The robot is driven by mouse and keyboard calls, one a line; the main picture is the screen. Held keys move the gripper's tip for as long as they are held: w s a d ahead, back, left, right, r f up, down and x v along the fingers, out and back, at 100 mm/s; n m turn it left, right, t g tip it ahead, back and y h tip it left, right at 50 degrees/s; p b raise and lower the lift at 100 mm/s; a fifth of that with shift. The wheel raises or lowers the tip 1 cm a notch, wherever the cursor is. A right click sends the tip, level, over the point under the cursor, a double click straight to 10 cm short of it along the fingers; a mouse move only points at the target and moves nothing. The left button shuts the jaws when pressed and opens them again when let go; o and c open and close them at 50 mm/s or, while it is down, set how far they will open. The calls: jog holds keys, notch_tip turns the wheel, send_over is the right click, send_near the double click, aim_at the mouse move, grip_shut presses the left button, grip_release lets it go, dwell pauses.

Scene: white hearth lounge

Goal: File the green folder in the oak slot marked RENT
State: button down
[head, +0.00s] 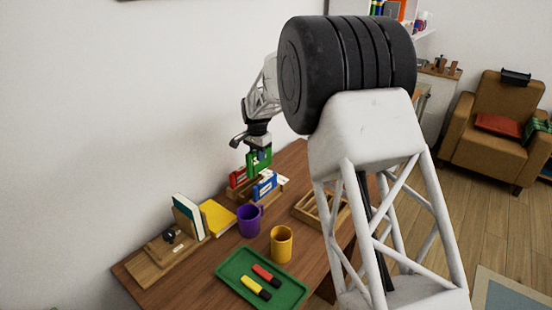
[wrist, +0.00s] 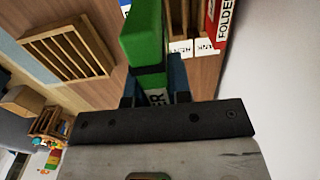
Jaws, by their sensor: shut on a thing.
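My gripper (head: 258,151) is shut on the green folder (head: 259,166), its fingers on both sides of it in the wrist view (wrist: 153,84). The folder hangs upright below the gripper, over the oak slots (head: 265,199) on the desk. In the head view it is between a red folder (head: 237,178) and a blue folder (head: 264,184). The red folder, lettered FOLDER, also shows in the wrist view (wrist: 221,22). White labels stand there; one (wrist: 180,47) seems to read RENT. I cannot tell whether the green folder's lower edge is inside a slot.
A purple mug (head: 249,220), a yellow mug (head: 281,244) and a green tray (head: 231,284) with two markers stand nearer on the desk. A slatted wooden tray (head: 308,213) lies right of the slots. Books (head: 190,215) stand at left. The white wall is close behind.

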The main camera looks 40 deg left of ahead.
aim_at(251, 170)
jog(key=shift+s+a, duration=0.35)
jog(key=shift+a, duration=0.35)
jog(key=shift+s+a, duration=0.3)
jog(key=shift+a, duration=0.35)
jog(key=shift+f, duration=3.8)
jog(key=shift+f, duration=2.25)
jog(key=c, duration=1)
grip_release()
jog(key=shift+o, duration=0.2)
jog(key=shift+r, duration=3.9)
